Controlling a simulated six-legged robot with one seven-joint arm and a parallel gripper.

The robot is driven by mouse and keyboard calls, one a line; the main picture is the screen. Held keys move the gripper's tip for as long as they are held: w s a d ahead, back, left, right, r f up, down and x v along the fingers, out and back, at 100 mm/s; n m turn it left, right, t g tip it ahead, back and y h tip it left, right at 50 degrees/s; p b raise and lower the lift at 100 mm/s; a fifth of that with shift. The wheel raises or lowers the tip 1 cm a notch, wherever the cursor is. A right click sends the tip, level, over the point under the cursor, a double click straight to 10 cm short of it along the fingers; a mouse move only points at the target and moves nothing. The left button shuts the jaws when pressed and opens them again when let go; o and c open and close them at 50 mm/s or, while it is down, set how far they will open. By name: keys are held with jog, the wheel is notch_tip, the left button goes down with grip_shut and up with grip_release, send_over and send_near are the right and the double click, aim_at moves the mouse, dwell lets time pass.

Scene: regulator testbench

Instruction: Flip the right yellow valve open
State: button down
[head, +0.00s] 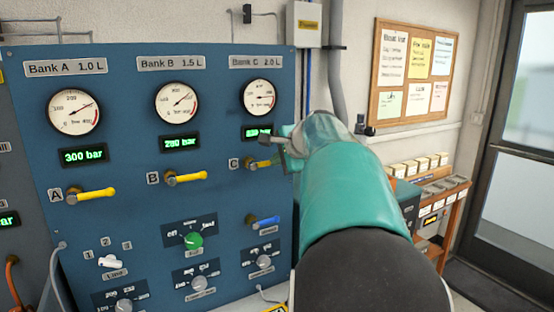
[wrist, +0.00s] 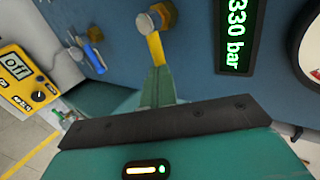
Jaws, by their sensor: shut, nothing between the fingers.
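The right yellow valve (head: 262,163), beside label C on the blue panel, shows in the head view with its handle pointing right. The far end of the handle is partly hidden by my gripper (head: 286,145). In the wrist view the yellow handle (wrist: 156,48) extends from a brass hex fitting toward my gripper (wrist: 157,84). My gripper is shut and empty, with its tip at or very close to the handle's end. I cannot tell whether they touch.
Yellow valves A (head: 92,194) and B (head: 186,177) are to the left on the panel. A blue-handled valve (head: 263,221) sits below valve C. The digital display (wrist: 236,32) beside valve C reads 330 bar. A yellow box (wrist: 25,85) reads "off".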

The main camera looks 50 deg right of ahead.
jog(key=shift+f+m, duration=0.25)
jog(key=shift+m, duration=0.05)
notch_tip(320, 180, down, 6)
jog(key=a+m+t+y, duration=0.2)
jog(key=m+t+y, duration=0.3)
jog(key=m+y, duration=0.2)
jog(key=shift+w+m, duration=0.35)
jog(key=shift+m, duration=0.25)
jog(key=shift+f, duration=0.1)
